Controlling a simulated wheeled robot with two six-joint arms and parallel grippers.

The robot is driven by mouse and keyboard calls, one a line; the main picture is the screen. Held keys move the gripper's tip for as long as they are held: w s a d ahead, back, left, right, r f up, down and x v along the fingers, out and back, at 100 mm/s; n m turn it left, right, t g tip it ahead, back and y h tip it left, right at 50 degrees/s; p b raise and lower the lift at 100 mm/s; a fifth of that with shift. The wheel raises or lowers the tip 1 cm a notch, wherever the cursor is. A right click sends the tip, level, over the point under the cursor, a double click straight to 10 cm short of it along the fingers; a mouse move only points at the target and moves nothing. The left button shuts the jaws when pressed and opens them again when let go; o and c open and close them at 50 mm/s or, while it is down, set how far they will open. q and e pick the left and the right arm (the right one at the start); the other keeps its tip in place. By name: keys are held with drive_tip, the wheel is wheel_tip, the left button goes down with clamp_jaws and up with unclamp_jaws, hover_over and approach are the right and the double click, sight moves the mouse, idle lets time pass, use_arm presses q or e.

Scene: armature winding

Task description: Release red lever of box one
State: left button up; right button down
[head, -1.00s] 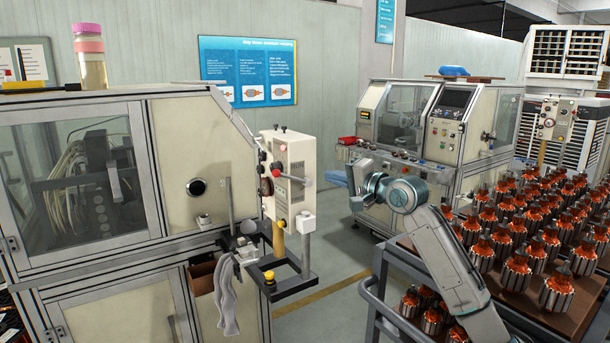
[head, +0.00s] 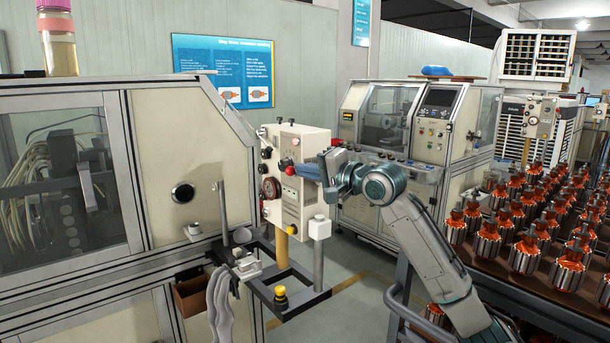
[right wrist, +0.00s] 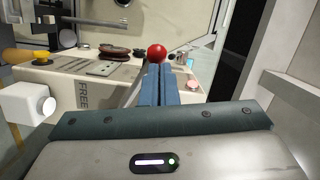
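Box one seems to be the white control box (head: 297,185) on a stand beside the left machine. A red ball knob (head: 289,171) shows on its near face. My right gripper (head: 300,172) reaches in from the right, its fingers level with the knob and very near it. In the right wrist view the red ball (right wrist: 157,52) sits just beyond the fingertips. The blue fingers (right wrist: 158,82) lie side by side with almost no gap, and I see nothing between them. They hide part of the lever, and contact is unclear. My left gripper is out of view.
A black stand frame with a yellow-topped button (head: 280,297) stands below the box. A white-capped post (head: 319,230) rises close under my right gripper. A cart rail (head: 398,300) and a table of copper-wound armatures (head: 530,240) are at right.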

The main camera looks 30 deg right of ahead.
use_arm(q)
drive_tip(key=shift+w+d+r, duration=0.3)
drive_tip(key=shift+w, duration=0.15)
use_arm(e)
drive_tip(key=shift+d+f+n, duration=0.1)
drive_tip(key=shift+f+n, duration=0.2)
drive_tip(key=shift+f, duration=0.15)
